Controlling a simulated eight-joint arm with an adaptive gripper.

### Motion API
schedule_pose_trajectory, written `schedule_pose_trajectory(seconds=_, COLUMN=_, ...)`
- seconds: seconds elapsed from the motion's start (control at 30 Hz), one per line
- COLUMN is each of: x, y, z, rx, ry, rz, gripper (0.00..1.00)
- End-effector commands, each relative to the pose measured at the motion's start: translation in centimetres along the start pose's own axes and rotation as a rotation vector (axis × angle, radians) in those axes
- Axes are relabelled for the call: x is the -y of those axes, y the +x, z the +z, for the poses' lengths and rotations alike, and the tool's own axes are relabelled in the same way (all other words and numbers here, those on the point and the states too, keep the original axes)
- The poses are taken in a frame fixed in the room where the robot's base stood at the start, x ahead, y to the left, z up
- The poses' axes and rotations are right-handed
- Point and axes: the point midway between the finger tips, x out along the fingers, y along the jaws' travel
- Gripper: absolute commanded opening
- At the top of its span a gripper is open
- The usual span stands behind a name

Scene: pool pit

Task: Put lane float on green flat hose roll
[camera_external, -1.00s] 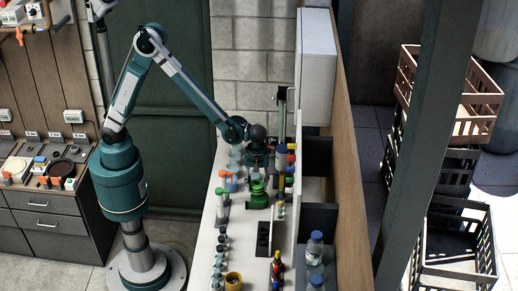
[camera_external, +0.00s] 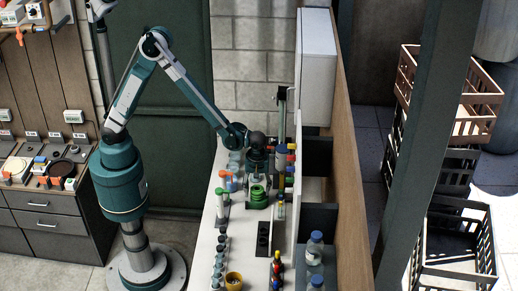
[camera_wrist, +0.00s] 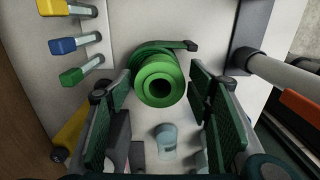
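The lane float (camera_wrist: 160,80), a bright green ring with a dark centre hole, sits on the green flat hose roll (camera_wrist: 150,48), whose loose end with a dark fitting shows behind it in the wrist view. In the external view the float (camera_external: 258,190) shows on top of the darker green roll (camera_external: 258,204) on the white counter. My gripper (camera_wrist: 160,108) is open, with its green pads to the left and right of the float and visible gaps on both sides. In the external view my gripper (camera_external: 257,172) is just above the float. The float hides most of the roll.
On the white counter (camera_external: 211,232), small bottles and fittings stand in rows on both sides of the roll. Dark sockets (camera_external: 263,238) lie in front of the roll. A wooden partition (camera_external: 352,200) runs along the right.

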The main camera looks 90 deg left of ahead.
Motion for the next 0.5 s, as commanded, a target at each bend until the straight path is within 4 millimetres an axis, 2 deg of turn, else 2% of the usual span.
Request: schedule_pose_trajectory(seconds=0.5, x=0.00, y=-0.37, z=0.00, rx=0.000, ry=0.000, rz=0.000, gripper=0.53)
